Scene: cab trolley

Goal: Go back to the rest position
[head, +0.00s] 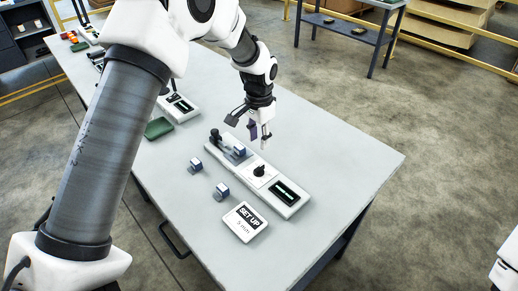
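My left arm reaches in from the left over the table (350,150). Its gripper (261,140) points down above the white fixture board (212,148), near its far edge. A bluish patch shows at its fingers; I cannot tell whether it is a finger pad or something held, or how far the fingers are apart. The board carries a black post, a bluish block (239,151), a black knob (259,170) and a dark display (285,193) with a green bar. My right gripper is out of view.
Two small blue-and-white blocks (196,165) (222,191) stand in front of the board. A "SET UP" sign (245,222) lies near them. A green item (158,128) and another white device (182,108) are further left. The table's right end is clear.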

